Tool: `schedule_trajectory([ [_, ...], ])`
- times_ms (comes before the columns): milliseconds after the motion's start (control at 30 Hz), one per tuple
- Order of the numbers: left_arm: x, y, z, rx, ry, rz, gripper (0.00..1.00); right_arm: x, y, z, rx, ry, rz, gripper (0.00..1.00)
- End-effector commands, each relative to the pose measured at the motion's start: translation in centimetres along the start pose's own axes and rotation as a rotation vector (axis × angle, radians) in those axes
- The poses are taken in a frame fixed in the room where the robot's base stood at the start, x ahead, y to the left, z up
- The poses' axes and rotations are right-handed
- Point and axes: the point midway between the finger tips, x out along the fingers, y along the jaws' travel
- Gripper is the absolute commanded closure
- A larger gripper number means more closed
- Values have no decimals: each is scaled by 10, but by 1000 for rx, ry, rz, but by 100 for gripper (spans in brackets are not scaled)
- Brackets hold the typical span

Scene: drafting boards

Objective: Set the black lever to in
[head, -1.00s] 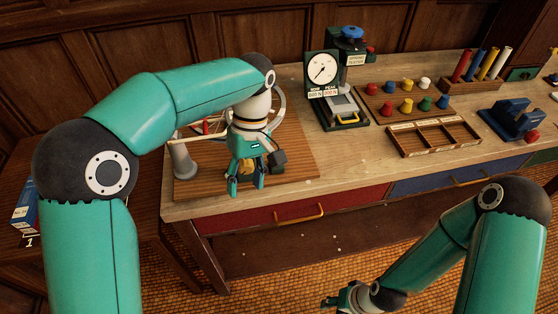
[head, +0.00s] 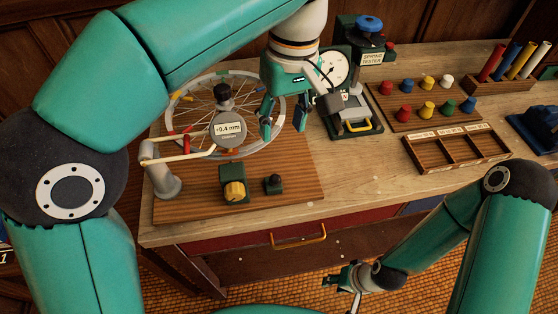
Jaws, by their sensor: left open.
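A small black lever (head: 273,182) stands on a dark green base on the wooden board, right of a yellow knob (head: 234,191) on a green block. I cannot read a marking for its position. My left gripper (head: 283,117) is open and empty, pointing down over the right side of the spoked wheel, above and behind the lever and apart from it. My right gripper (head: 345,286) is low in front of the bench, away from the lever; its fingers are too small to judge.
The spoked wheel (head: 183,94) lies on the board (head: 305,185), with a gauge reading +0.4 mm (head: 226,129) at its front. A spring tester (head: 357,116) stands right of my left gripper. Coloured pegs and a divided tray (head: 456,148) lie further right.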

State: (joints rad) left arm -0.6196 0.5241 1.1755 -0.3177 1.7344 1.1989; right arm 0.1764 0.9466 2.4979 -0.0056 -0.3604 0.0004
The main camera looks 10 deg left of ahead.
Motion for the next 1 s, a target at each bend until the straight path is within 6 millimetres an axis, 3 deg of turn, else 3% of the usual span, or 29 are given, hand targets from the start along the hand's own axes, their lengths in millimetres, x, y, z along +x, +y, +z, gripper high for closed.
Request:
schedule_trajectory([
  [267,24,0,1,4,-1,-3,48,6,2,1,0,-2,0,63],
  [800,133,0,1,6,-1,-4,48,16,6,0,0,-1,0,63],
  [1000,159,1,1,4,-1,-2,48,16,6,0,0,-1,0,63],
])
